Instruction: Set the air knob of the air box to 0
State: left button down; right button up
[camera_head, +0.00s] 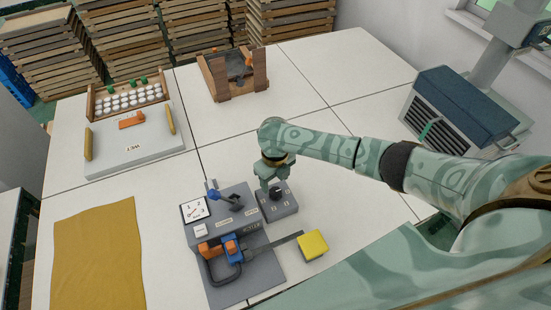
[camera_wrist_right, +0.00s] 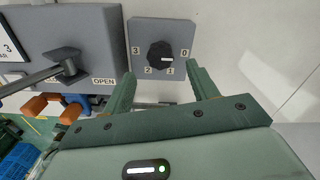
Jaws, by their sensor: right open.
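The air box is a small grey box (camera_head: 279,209) beside the larger grey unit in the head view. Its top also shows in the right wrist view (camera_wrist_right: 143,30). The black air knob (camera_wrist_right: 160,55) sits on that top, with labels 3, 2, 1 and 0 around it. A white mark on the knob lies on its right side, toward the 0 and 1 side; the exact setting is hard to tell. My right gripper (camera_head: 272,182) is over the air box. In the wrist view its open fingers (camera_wrist_right: 163,79) are apart, with the knob ahead of the gap. My left gripper is out of view.
The larger grey unit (camera_head: 239,218) has a gauge (camera_head: 195,209) and blue-handled lever. A yellow block (camera_head: 313,245) lies close to the right. A mustard cloth (camera_head: 98,255), a tray of white balls (camera_head: 128,98) and a wooden stand (camera_head: 222,88) are farther off.

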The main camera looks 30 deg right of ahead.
aim_at(275, 191)
notch_tip(275, 191, up, 11)
jog(key=p, duration=0.2)
jog(key=shift+p, duration=0.35)
jog(key=shift+f, duration=0.15)
